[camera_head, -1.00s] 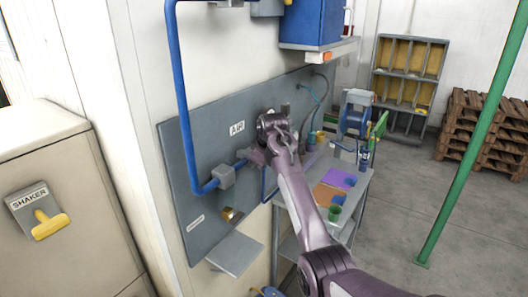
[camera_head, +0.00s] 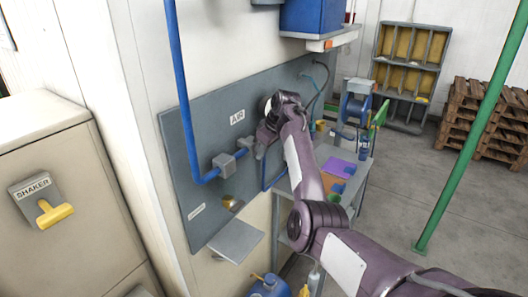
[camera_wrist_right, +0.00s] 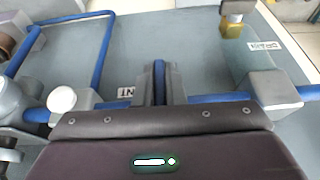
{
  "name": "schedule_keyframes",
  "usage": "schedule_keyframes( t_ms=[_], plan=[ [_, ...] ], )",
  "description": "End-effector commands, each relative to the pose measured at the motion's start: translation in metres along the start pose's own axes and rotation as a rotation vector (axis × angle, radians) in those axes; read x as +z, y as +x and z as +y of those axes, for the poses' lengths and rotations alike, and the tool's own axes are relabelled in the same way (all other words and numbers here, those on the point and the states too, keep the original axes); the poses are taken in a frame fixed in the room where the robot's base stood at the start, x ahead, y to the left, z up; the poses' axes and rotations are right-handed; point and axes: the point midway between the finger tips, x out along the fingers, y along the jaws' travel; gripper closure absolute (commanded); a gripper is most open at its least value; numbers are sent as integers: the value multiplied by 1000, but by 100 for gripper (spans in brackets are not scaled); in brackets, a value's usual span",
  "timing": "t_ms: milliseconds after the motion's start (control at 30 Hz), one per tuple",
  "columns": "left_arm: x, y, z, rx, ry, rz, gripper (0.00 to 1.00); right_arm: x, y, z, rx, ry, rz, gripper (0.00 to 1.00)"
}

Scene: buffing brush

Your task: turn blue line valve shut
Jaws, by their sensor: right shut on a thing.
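The blue line (camera_head: 184,110) runs down the wall in the head view, bends right and passes through a grey block (camera_head: 224,164) on the grey panel. My right gripper (camera_head: 262,146) is at this line, just right of the block and below the AIR label. In the right wrist view my right gripper (camera_wrist_right: 160,88) is shut, its grey fingers on either side of a narrow blue valve handle (camera_wrist_right: 160,68). The blue pipe (camera_wrist_right: 215,98) shows behind the gripper there. The valve's body is mostly hidden by my gripper. My left gripper is not in view.
A brass fitting (camera_wrist_right: 233,25) is near the DRAIN label (camera_wrist_right: 265,45) in the right wrist view. A small shelf (camera_head: 236,241) juts out below the panel. A cart (camera_head: 350,195) with coloured sheets stands behind my arm.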

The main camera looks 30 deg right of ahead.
Motion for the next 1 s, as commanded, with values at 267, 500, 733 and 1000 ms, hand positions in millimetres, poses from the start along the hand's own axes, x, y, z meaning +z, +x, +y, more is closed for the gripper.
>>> schedule_keyframes(
  t_ms=[267,500,733,1000],
  plan=[
    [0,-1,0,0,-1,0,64,-5,-7,2,11,-2,15,81],
    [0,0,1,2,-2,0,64,-4,-4,1,8,-2,10,68],
    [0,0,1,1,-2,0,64,-2,-3,0,5,-1,5,68],
    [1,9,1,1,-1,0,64,-1,-12,1,6,-1,7,68]
  ],
)
